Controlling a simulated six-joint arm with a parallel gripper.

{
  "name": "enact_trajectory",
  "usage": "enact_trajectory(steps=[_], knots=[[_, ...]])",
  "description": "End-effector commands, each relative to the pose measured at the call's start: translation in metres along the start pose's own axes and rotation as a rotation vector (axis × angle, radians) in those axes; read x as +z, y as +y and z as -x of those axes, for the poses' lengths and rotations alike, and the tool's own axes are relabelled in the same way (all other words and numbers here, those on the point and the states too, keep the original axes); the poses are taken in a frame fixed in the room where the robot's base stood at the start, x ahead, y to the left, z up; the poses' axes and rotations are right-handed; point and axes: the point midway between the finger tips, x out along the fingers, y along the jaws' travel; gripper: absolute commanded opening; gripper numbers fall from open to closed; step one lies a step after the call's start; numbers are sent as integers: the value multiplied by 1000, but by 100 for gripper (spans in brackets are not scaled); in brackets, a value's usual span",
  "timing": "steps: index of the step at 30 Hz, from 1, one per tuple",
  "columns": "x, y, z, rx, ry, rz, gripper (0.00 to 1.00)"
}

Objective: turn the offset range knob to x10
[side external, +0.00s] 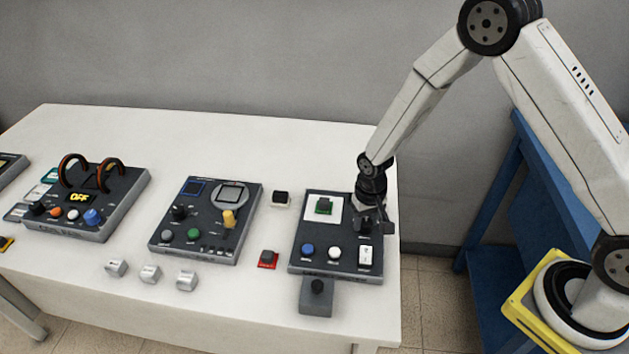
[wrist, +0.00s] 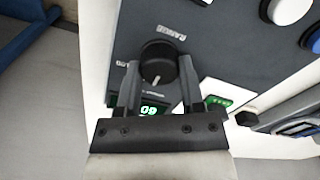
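A round black knob (wrist: 158,60) with a white pointer line stands on the dark grey panel (wrist: 222,52) in the wrist view. Its pointer aims down in the picture. A label above it, upside down, seems to read RANGE; the scale marks around it are too small to read. My gripper (wrist: 158,65) is open, with one finger left and one right of the knob and a small gap each side. I cannot tell whether a finger touches it. In the side view my gripper (side external: 369,224) is low over the right panel (side external: 310,262) and hides the knob.
White (wrist: 288,10) and blue buttons and a white rocker switch (side external: 365,255) sit on the same panel. Green lit displays (wrist: 152,109) show beside my fingers. Other panels stand to the left.

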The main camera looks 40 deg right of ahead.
Motion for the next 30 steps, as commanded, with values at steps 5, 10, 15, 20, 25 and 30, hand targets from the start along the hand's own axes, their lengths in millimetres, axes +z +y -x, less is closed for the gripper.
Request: enact_trajectory(steps=[5, 10, 15, 20, 25, 30], knots=[[0, 0, 0, 0, 0, 1, 84], [0, 0, 0, 0, 0, 1, 84], [0, 0, 2, 0, 1, 1, 84], [0, 0, 9, 0, 1, 1, 84], [-1, 0, 23, -1, 3, 1, 84], [-1, 0, 42, -1, 3, 1, 84]])
